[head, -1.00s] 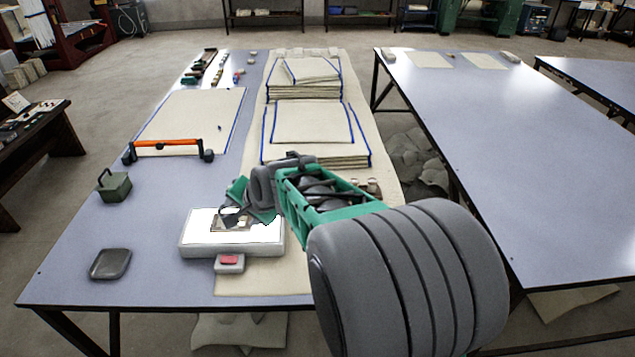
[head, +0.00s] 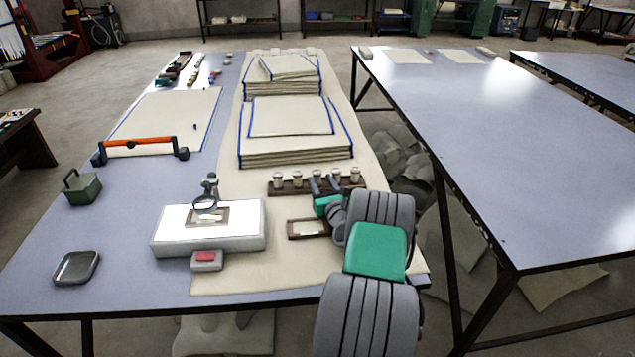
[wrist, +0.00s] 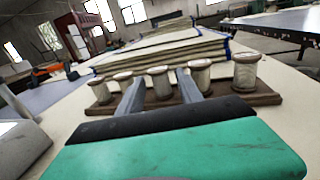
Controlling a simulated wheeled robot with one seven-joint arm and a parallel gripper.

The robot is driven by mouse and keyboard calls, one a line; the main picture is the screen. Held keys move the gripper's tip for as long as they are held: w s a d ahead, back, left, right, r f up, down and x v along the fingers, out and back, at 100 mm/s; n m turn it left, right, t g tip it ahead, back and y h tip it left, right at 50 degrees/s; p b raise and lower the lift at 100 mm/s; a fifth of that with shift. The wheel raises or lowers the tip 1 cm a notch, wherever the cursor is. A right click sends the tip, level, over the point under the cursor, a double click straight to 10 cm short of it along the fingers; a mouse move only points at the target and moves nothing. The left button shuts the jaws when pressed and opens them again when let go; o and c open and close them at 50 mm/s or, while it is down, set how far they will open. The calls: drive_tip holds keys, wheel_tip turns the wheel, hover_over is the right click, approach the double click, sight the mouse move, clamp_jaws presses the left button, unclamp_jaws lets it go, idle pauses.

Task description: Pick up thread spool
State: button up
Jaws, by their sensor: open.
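Several cream thread spools with wooden ends stand upright in a row on a dark wooden rack (head: 275,189) on the cloth-covered table. The leftmost spool (head: 278,180) and the rightmost spool (head: 354,175) show clearly in the head view. My gripper (head: 322,179) is open and empty at the near side of the row. In the wrist view, my gripper (wrist: 159,75) points its two grey fingers at the row, and the middle spool (wrist: 160,84) appears between them. I cannot tell whether the fingertips reach past that spool. The rack (wrist: 265,97) also shows there.
A white light box (head: 165,238) with a magnifier stands left of my arm, a red-buttoned box (head: 206,260) before it. A small wooden tray (head: 292,230) lies nearer than the rack. Folded cloth stacks (head: 295,150) rise behind the spools.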

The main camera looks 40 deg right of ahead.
sight(316, 171)
drive_tip(key=x, duration=0.7)
drive_tip(key=shift+w+r, duration=0.15)
drive_tip(key=shift+r, duration=0.2)
clamp_jaws()
